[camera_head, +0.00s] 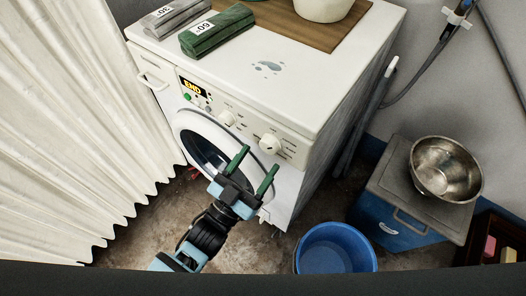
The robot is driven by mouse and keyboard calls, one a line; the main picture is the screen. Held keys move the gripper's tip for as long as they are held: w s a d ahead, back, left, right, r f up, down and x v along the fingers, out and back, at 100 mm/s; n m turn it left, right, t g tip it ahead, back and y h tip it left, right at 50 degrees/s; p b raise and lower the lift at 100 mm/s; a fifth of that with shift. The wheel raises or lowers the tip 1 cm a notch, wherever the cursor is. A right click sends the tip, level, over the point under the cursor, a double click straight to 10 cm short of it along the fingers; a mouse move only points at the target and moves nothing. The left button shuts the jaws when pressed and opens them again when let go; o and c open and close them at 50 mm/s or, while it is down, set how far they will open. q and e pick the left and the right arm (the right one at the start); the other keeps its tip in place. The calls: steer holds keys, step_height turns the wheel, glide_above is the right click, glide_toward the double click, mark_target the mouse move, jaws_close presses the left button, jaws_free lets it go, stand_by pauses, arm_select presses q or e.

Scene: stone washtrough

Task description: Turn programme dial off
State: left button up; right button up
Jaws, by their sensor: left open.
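The white washing machine (300,90) stands ahead of me, with a display (193,87) that reads END. Two cream dials show on its front panel: a larger one (270,143) at the right and a smaller one (227,118) left of it. Markings surround the larger dial, too small to read. My left gripper (256,167) is in front of the machine, below the larger dial. Its two green fingers are spread and nothing is between them. They look apart from the dial. The round door (188,124) is partly hidden behind the gripper. My right gripper is not in view.
Two bars, grey (172,15) and green (217,31), a wooden board (312,22) and a white bowl (322,8) sit on top. A blue bucket (336,250) and a blue box (392,222) bearing a metal bowl (446,170) stand right. A curtain (70,120) hangs left.

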mark_target(266, 150)
arm_select(q)
steer(key=shift+x, duration=1.5)
steer(key=c, duration=1)
